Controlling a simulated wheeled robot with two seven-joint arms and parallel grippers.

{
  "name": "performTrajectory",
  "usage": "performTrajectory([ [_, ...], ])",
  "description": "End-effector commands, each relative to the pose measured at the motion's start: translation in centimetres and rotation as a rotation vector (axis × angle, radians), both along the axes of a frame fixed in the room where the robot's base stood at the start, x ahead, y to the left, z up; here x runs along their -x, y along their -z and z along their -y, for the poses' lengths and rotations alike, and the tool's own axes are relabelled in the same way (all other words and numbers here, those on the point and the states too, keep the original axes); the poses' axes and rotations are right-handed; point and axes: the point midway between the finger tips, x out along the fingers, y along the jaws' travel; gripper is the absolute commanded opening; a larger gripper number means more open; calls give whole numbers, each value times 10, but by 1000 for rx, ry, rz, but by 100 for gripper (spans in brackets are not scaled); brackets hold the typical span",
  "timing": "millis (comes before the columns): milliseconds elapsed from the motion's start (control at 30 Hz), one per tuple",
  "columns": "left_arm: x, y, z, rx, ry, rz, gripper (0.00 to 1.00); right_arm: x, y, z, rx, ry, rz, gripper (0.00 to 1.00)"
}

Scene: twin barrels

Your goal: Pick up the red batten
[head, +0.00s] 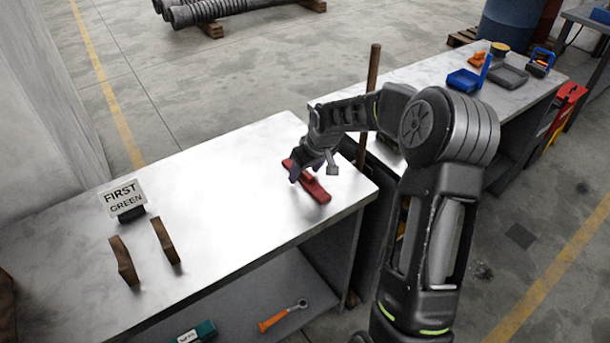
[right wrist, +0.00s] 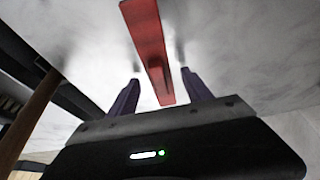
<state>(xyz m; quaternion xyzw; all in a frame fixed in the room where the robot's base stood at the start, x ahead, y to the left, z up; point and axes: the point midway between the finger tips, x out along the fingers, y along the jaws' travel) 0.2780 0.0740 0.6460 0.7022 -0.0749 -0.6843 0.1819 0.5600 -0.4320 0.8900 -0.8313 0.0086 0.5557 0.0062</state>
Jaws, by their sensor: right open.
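The red batten (head: 316,190) lies on the right end of the near white-topped workbench (head: 225,190). My right gripper (head: 313,170) is just above the batten, pointing down, and hides part of it in the head view. In the right wrist view the batten (right wrist: 148,45) runs up the picture between the two purple fingers of the open gripper (right wrist: 160,95). The fingers are apart from each other, one on either side of the batten's line; I cannot tell how high above it they are. My left gripper is not in view.
A sign reading "FIRST GREEN" (head: 124,198) and two brown wooden pieces (head: 124,261) (head: 166,241) stand on the left of the bench. A brown pole (head: 373,68) rises behind my right gripper. A second bench with a blue bin (head: 463,80) stands at the right.

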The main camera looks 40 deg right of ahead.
Motion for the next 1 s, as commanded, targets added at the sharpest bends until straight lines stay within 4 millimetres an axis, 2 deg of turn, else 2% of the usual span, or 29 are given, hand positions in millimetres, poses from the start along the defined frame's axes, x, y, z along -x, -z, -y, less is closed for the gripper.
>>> performTrajectory([
  [100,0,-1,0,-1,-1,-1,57,-2,6,0,0,1,0,58],
  [667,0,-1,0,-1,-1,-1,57,-2,6,0,0,0,0,58],
  [1000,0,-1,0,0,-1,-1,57,-2,6,0,0,0,0,30],
])
